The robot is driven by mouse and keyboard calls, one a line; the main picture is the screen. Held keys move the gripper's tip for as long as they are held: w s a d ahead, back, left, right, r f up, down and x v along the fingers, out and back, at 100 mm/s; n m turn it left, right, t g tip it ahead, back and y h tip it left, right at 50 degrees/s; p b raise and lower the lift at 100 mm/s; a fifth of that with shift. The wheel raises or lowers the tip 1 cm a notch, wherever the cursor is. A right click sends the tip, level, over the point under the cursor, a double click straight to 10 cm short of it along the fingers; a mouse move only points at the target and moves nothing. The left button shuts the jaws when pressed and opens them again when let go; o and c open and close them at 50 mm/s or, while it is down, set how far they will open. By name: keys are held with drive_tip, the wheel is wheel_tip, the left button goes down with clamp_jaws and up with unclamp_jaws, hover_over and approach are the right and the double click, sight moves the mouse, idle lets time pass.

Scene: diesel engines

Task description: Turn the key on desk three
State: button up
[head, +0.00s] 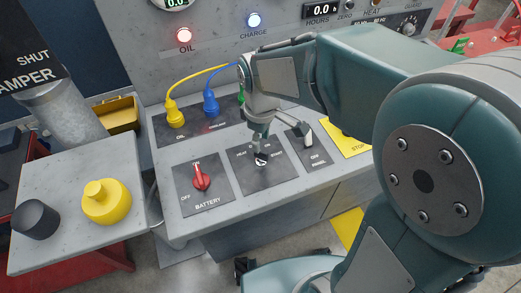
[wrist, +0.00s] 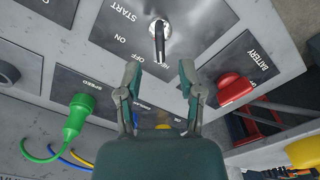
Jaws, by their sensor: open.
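The key (wrist: 159,42) has a dark head in a round silver lock on a black plate marked OFF, ON and START in the wrist view. In the head view the key (head: 262,160) shows small on the desk's sloping top, just below my gripper (head: 260,142). In the wrist view my gripper (wrist: 160,70) is open and empty, its two fingers apart and roughly lined up with the key on either side. The fingertips appear short of the key, with no contact visible.
The red battery knob (head: 201,177) stands left of the key plate. A small lever (head: 307,136) stands to its right. Yellow (head: 175,115) and blue (head: 211,103) plugs with cables are behind.

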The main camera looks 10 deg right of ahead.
sight(261, 157)
wheel_tip(261, 157, down, 5)
drive_tip(key=shift+f, duration=0.15)
clamp_jaws()
